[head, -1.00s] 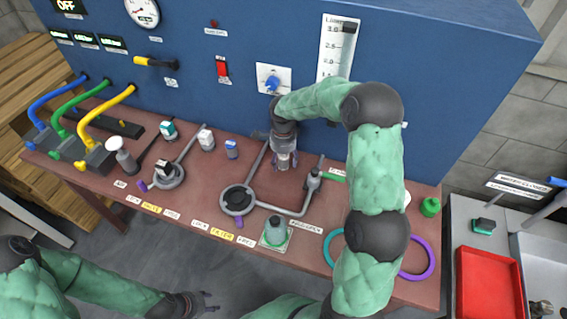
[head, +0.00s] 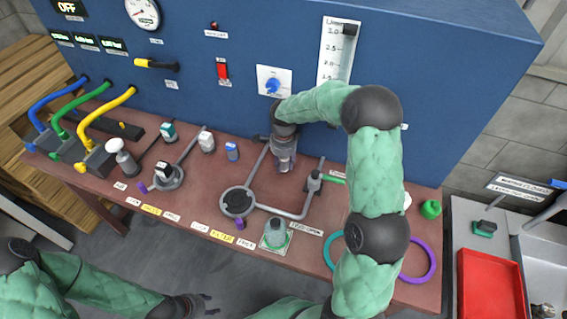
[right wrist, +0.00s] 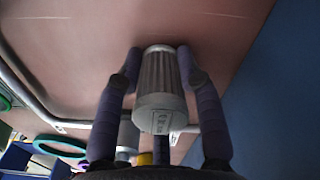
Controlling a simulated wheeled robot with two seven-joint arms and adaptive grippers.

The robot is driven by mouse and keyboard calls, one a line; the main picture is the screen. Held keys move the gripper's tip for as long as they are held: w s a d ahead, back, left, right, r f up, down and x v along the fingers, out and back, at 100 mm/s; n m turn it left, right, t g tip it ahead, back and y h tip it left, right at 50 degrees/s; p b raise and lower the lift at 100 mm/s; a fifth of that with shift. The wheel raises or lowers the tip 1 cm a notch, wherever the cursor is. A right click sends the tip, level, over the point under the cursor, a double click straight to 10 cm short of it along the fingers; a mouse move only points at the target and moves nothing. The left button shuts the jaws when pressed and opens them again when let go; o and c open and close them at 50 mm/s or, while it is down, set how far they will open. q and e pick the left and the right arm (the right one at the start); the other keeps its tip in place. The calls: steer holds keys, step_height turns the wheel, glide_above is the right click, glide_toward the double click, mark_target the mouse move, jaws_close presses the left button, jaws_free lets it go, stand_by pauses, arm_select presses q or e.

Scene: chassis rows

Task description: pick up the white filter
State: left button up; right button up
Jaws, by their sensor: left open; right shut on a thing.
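The white filter (right wrist: 160,85) is a pale grey-white, ribbed cartridge with a smooth, labelled end. In the right wrist view it sits between the two fingers of my right gripper (right wrist: 158,68), which is shut on it. In the head view my right gripper (head: 283,163) points down over the back of the reddish bench, near the blue panel. Its fingers largely hide the filter there, and I cannot tell whether the filter touches the bench. My left gripper (head: 208,304) is open and empty in front of the bench's near edge.
A pipe (head: 285,211) with a round black-topped fitting (head: 237,202) runs close to my right gripper. Small white (head: 206,142), blue (head: 232,151) and teal (head: 168,132) containers stand to its left. A green-based part (head: 275,236) is at the front edge. A red tray (head: 490,285) is at right.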

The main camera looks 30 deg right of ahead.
steer(key=shift+r, duration=0.5)
step_height(320, 180, up, 2)
steer(key=shift+s+r+p, duration=0.1)
steer(key=shift+r+p, duration=0.15)
steer(key=shift+p, duration=0.25)
arm_select(q)
step_height(320, 180, up, 5)
steer(key=p, duration=0.3)
steer(key=shift+p, duration=0.4)
arm_select(e)
steer(key=s+r, duration=0.9)
steer(key=s, duration=0.4)
steer(key=shift+s+d, duration=0.35)
steer(key=shift+s, duration=0.05)
steer(key=shift+r, duration=0.1)
